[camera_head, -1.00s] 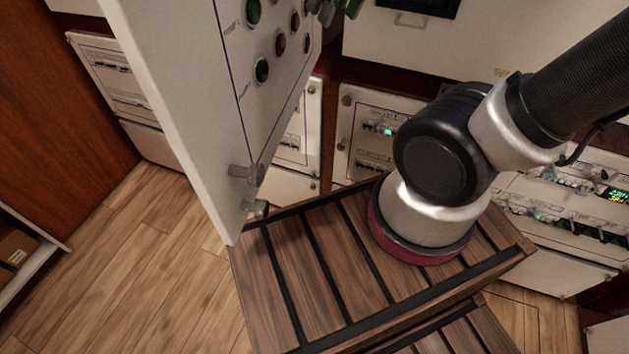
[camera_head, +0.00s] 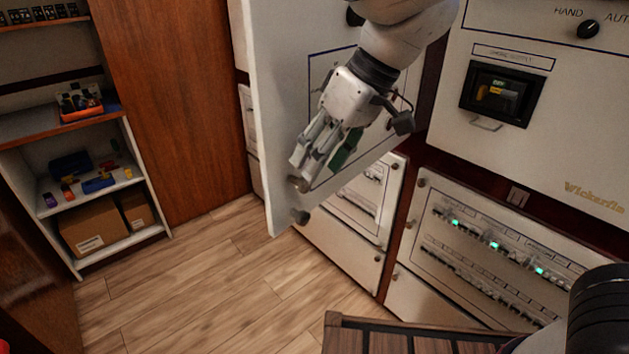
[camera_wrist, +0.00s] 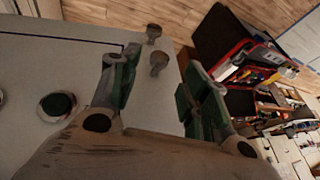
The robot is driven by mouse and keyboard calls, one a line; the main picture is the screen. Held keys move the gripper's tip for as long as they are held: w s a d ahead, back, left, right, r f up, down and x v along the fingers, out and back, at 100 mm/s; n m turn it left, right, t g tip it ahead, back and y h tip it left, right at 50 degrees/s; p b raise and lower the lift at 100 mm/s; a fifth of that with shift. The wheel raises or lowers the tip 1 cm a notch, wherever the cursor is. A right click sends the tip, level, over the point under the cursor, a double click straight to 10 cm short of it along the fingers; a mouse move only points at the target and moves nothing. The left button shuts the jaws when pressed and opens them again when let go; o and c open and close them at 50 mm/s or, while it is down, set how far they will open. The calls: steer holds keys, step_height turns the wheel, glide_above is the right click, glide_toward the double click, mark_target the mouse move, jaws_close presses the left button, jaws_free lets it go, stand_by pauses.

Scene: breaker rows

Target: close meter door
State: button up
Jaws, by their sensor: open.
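A tall grey panel door (camera_head: 272,120), which I take to be the meter door, stands swung open in the head view. Two small metal knobs (camera_head: 299,184) sit near its lower corner; they also show in the wrist view (camera_wrist: 158,62). I cannot tell whether a finger touches the door. My gripper and forearm hide part of the door's face.
A cabinet with a black meter window (camera_head: 495,93) stands at right, above a breaker panel (camera_head: 485,250) with green lights. A slatted wooden surface (camera_head: 425,340) is at bottom right. Shelves with boxes (camera_head: 95,225) stand at left. The floor (camera_head: 200,285) between is clear.

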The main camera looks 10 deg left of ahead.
steer(key=x, duration=0.5)
steer(key=shift+w, duration=0.1)
jaws_close()
